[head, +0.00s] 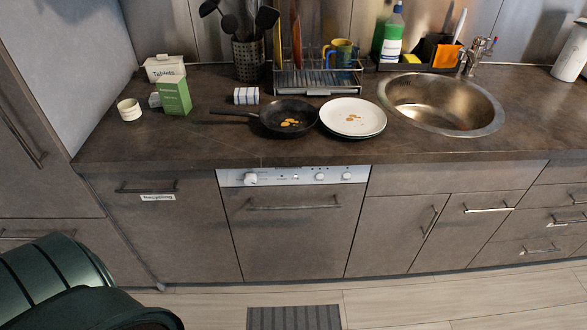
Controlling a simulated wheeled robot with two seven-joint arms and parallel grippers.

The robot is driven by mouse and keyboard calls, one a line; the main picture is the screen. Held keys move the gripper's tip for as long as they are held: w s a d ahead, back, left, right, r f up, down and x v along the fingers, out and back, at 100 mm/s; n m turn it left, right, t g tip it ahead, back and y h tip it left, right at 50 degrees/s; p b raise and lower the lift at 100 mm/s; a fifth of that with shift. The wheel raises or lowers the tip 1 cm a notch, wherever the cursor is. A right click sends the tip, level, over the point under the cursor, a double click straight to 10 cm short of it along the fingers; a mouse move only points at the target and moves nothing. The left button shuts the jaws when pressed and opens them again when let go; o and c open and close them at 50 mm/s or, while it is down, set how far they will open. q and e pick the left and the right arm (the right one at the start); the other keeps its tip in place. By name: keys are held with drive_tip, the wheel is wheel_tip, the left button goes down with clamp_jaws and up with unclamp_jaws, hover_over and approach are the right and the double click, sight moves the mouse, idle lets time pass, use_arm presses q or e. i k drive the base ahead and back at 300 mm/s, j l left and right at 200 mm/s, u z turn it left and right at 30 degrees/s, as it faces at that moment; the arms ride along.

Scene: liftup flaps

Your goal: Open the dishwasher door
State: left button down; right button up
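The dishwasher door (288,240) is a flat brown-grey panel under the counter, in the middle of the head view. It is shut and flush with the cabinets beside it. Its bar handle (294,207) runs across near the top of the panel. Above it is a silver control strip (294,176) with a large knob at left and smaller knobs at right. Neither of my grippers is in view, and nothing touches the handle.
The worktop (200,144) holds a frying pan (289,118), a white plate (353,116), a dish rack (318,82) and a sink (441,103). A dark green rounded object (55,280) fills the lower left. A grey striped mat (294,317) lies on otherwise clear floor.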

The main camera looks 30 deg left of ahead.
sight(289, 232)
drive_tip(key=u, duration=1)
